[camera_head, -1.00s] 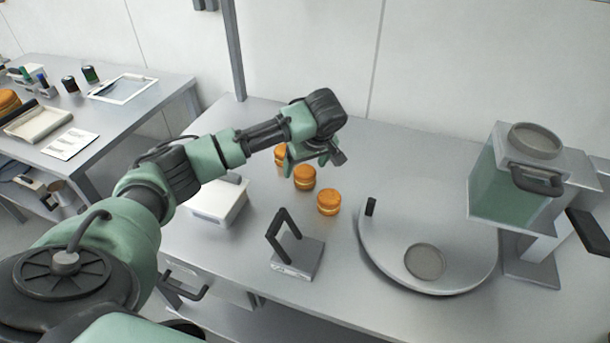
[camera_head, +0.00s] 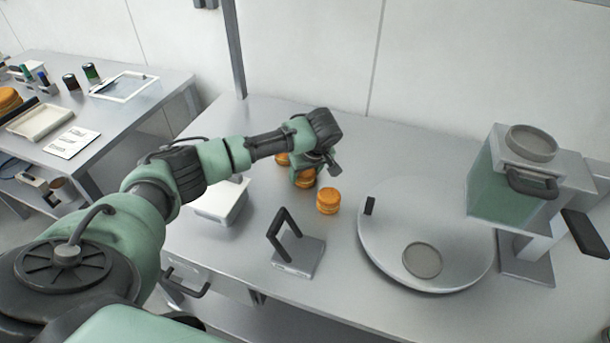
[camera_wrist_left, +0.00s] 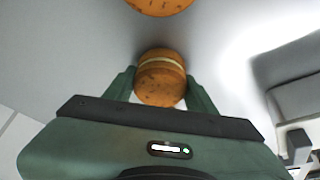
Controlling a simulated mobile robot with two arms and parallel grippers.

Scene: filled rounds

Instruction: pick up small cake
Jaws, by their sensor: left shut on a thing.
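Three small round orange-brown cakes with a pale filling band stand in a row on the grey table. My left gripper (camera_head: 306,173) is down at the middle small cake (camera_head: 306,182) and shut on it. In the left wrist view the green fingers (camera_wrist_left: 160,92) lie on both sides of this cake (camera_wrist_left: 160,70). The front small cake (camera_head: 328,201) stands free to the right. The back small cake (camera_head: 282,159) is partly hidden by my left gripper. One other cake (camera_wrist_left: 160,5) shows at the top edge of the left wrist view. My right gripper is not in view.
A round grey tray (camera_head: 385,235) with a small disc (camera_head: 422,260) lies to the right. A grey block with a black handle (camera_head: 298,257) stands in front, and a white box (camera_head: 222,203) to the left. A green-sided machine (camera_head: 510,185) stands at the right.

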